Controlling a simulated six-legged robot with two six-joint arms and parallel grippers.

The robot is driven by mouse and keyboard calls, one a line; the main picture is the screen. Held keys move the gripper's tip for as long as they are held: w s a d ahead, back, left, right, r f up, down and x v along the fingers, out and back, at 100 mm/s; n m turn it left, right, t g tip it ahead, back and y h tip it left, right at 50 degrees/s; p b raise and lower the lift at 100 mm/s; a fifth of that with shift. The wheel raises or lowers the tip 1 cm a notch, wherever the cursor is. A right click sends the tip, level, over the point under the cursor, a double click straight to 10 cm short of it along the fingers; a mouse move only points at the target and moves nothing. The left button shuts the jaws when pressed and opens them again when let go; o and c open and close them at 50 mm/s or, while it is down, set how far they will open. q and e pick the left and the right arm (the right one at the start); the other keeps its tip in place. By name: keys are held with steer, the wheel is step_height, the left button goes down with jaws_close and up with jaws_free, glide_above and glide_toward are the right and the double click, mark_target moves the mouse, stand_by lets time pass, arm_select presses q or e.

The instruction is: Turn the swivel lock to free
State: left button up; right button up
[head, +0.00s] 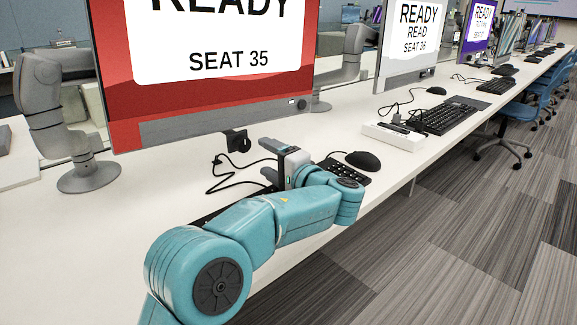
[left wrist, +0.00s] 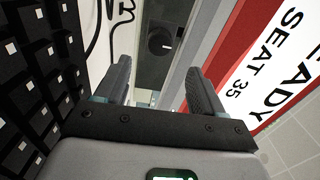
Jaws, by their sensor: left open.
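The swivel lock appears to be the small black knob (head: 237,140) under the lower edge of the red seat 35 monitor (head: 215,115). In the left wrist view a dark round knob (left wrist: 160,41) shows ahead, between the lines of my two fingers. Which way the lock is turned is too small to tell. My left gripper (head: 268,158) is open and empty, just right of the knob in the head view, with its fingers pointing left toward it. The open fingers also show in the left wrist view (left wrist: 157,85), apart from the knob. My right gripper is not in view.
A black keyboard (head: 345,171) lies partly hidden by my left arm, with a mouse (head: 363,160) beside it. A black cable (head: 222,174) curls on the white desk (head: 140,185). More screens and keyboards line the desk rightward.

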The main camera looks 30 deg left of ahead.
arm_select(q)
steer(key=p+v, duration=0.1)
steer(key=v, duration=0.5)
steer(key=shift+s+d+r, duration=0.1)
steer(key=shift+d, duration=0.2)
steer(key=shift+s+d, duration=0.15)
steer(key=shift+d, duration=0.2)
